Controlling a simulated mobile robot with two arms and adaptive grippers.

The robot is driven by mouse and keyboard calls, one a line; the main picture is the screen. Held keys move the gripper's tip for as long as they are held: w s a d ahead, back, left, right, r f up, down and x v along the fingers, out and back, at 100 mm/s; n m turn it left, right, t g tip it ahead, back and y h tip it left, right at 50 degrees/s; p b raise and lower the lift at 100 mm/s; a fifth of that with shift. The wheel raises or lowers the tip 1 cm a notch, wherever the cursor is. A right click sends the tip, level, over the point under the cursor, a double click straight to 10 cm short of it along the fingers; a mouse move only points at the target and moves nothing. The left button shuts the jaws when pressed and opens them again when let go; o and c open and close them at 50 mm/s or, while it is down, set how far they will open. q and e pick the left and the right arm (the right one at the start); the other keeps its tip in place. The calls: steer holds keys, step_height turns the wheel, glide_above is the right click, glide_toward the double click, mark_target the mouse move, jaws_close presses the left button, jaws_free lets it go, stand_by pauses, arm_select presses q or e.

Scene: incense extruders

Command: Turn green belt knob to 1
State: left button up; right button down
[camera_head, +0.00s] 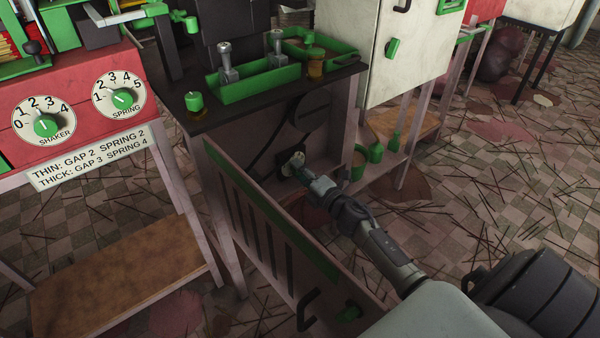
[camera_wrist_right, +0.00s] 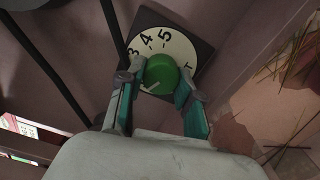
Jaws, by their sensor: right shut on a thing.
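The green belt knob (camera_wrist_right: 162,72) sits on a round white dial (camera_wrist_right: 165,44) with a dark square backing. In the right wrist view, the figures 3, 4 and 5 show along the dial's upper left and top. The knob's white pointer mark faces down and left; the figures on that side are hidden by a finger. My right gripper (camera_wrist_right: 158,84) is closed around the knob, one finger on each side. In the head view, my right gripper (camera_head: 303,166) is at the dial, low on the machine's panel, and hides most of it.
A slatted open door (camera_head: 265,232) with a green top strip stands left of my right arm. The dark bench top (camera_head: 235,110) is above the dial. A red panel (camera_head: 78,85) with shaker and spring knobs is at left.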

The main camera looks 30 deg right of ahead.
steer(key=shift+f+n, duration=0.1)
steer(key=shift+n, duration=0.5)
steer(key=c, duration=0.8)
jaws_free()
steer(key=shift+o, duration=0.2)
steer(key=s, duration=1.2)
steer(key=shift+d, duration=0.45)
